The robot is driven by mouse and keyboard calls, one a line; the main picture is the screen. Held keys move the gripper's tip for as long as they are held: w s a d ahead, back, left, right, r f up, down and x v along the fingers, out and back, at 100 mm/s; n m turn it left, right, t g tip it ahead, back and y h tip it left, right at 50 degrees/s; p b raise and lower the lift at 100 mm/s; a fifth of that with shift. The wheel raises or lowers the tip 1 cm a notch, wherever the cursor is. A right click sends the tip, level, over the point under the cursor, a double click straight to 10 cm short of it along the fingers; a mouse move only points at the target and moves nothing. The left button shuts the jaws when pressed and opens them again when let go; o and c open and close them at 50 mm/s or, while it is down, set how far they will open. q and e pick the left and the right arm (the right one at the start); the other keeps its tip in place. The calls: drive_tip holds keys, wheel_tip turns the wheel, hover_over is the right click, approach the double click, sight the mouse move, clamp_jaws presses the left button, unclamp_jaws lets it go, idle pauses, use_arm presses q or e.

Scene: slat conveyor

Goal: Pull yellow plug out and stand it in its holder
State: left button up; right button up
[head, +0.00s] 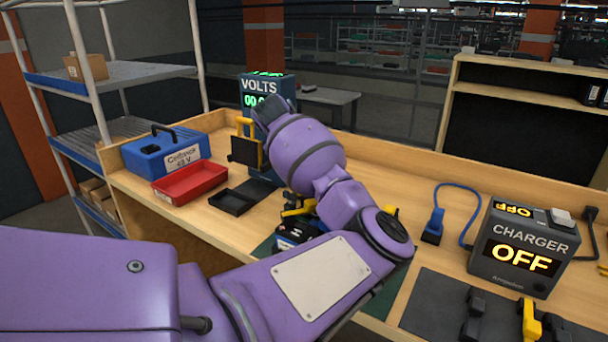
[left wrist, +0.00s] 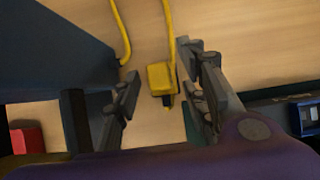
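In the left wrist view a yellow plug (left wrist: 160,77) with a short black end lies between the two fingers of my left gripper (left wrist: 160,68). The fingers are apart, with a gap on both sides of the plug, so the gripper is open. A yellow cable runs up from the plug. I cannot tell whether the plug sits in anything. My right gripper is not in view.
A VOLTS display (head: 267,92) stands behind my wrist. A blue case (head: 150,160), red tray (head: 185,186) and black tray (head: 232,203) are left. A blue plug (head: 433,228) and the charger (head: 520,250), reading OFF, are right. A dark device (head: 290,238) is partly behind my arm.

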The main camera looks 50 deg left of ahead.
use_arm(q)
drive_tip(key=v, duration=1.2)
idle(0.4)
